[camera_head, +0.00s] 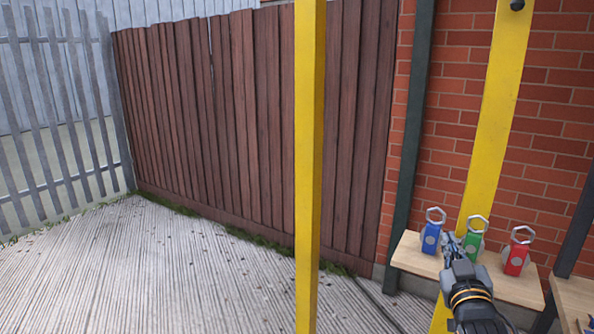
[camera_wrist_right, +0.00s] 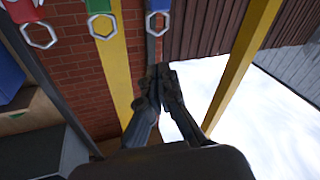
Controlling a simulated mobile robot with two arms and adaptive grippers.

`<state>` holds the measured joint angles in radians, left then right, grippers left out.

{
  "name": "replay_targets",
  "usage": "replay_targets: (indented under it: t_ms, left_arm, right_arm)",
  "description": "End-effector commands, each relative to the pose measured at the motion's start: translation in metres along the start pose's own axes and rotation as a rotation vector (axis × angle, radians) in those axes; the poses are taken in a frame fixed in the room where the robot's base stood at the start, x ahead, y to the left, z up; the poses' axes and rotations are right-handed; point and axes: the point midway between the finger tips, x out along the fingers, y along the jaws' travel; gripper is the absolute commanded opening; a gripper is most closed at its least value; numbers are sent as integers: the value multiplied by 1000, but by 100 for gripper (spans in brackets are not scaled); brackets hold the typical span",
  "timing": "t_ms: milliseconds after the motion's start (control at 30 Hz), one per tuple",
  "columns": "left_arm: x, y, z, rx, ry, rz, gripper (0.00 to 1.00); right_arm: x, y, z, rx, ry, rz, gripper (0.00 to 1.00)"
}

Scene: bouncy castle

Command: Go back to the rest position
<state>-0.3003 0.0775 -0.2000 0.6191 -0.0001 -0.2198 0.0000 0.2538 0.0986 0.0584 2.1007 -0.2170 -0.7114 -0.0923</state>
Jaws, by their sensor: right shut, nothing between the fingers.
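My right gripper (camera_head: 452,243) reaches in from the bottom right of the head view. It is shut and empty, in front of the wooden shelf. Its shut fingers also show in the right wrist view (camera_wrist_right: 163,78). On the shelf stand a blue item (camera_head: 431,237), a green item (camera_head: 473,244) and a red item (camera_head: 516,257), each with a metal ring on top. The gripper overlaps the space between the blue and green items in the picture; I cannot tell whether it touches either. My left gripper is not in view.
The wooden shelf (camera_head: 412,257) stands against a brick wall (camera_head: 540,120). A yellow post (camera_head: 308,160) rises in front of a brown wooden fence (camera_head: 220,120). A grey metal fence (camera_head: 50,120) is at the left. The decked floor (camera_head: 150,270) is clear at the left.

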Motion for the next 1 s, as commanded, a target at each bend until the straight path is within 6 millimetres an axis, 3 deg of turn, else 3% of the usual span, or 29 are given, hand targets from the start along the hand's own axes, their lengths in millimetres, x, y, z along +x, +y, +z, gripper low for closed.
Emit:
replay_targets:
  t_ms: [33,200,300,400,600,867,1000]
  left_arm:
    - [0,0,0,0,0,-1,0]
    - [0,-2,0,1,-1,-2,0]
    - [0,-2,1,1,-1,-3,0]
    - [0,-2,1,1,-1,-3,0]
    - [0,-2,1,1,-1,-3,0]
    - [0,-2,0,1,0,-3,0]
    - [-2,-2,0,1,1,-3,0]
  right_arm:
    - [-18,-16,34,4,-92,-45,0]
    - [-92,-62,130,19,-408,-186,0]
    - [-149,-83,178,24,-596,-267,0]
    - [-206,-98,213,26,-767,-338,0]
    - [-299,-112,250,25,-1021,-441,0]
    - [-396,-116,267,15,-1272,-539,0]
    - [-388,-130,298,12,-1284,-541,0]
